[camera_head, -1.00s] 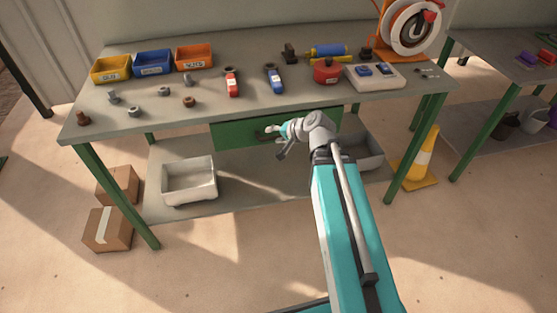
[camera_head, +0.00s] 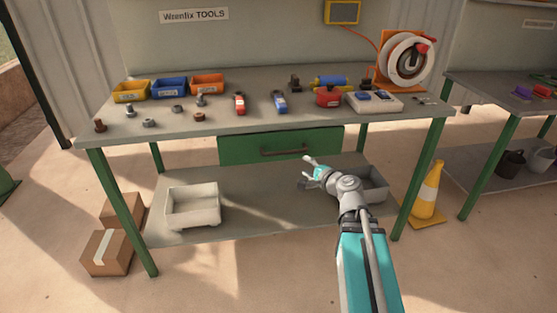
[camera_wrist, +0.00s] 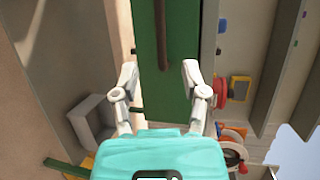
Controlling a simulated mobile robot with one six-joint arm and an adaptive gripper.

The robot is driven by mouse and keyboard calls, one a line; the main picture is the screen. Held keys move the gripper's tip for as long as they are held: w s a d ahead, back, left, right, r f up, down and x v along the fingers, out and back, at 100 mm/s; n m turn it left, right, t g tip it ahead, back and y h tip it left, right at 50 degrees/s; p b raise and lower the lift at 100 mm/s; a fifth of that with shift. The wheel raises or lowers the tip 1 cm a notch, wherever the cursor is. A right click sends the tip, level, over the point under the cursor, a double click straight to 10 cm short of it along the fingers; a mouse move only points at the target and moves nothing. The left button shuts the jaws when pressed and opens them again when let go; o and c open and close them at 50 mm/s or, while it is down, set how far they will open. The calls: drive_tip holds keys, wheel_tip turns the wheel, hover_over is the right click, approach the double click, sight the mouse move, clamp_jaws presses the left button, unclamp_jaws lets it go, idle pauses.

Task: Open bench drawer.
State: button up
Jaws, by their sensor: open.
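The green bench drawer (camera_head: 240,149) sits under the tabletop of the workbench (camera_head: 330,122), with a dark bar handle (camera_head: 284,150) across its front. It looks shut. My gripper (camera_head: 306,171) is open and empty, below and right of the handle in the head view, apart from it. In the wrist view the open fingers (camera_wrist: 159,80) point at the green drawer front (camera_wrist: 180,85), and the dark handle (camera_wrist: 162,35) runs up the picture beyond them.
On the bench top are several bins, bolts, tools and a cable reel (camera_head: 408,57). The lower shelf holds a white tray (camera_head: 193,208) and a grey tray (camera_head: 374,188). A yellow cone (camera_head: 428,190) stands right; cardboard boxes (camera_head: 107,252) lie left.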

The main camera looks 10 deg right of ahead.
sight(283, 154)
drive_tip(key=shift+w+a, duration=0.15)
drive_tip(key=shift+a, duration=0.15)
drive_tip(key=b+x, duration=0.2)
drive_tip(key=x, duration=1.1)
drive_tip(key=shift+w+a+b, duration=0.15)
drive_tip(key=shift+w+b, duration=0.1)
drive_tip(key=shift+b, duration=0.05)
drive_tip(key=shift+c, duration=0.3)
clamp_jaws()
drive_tip(key=shift+a, duration=0.1)
drive_tip(key=shift+s, duration=0.1)
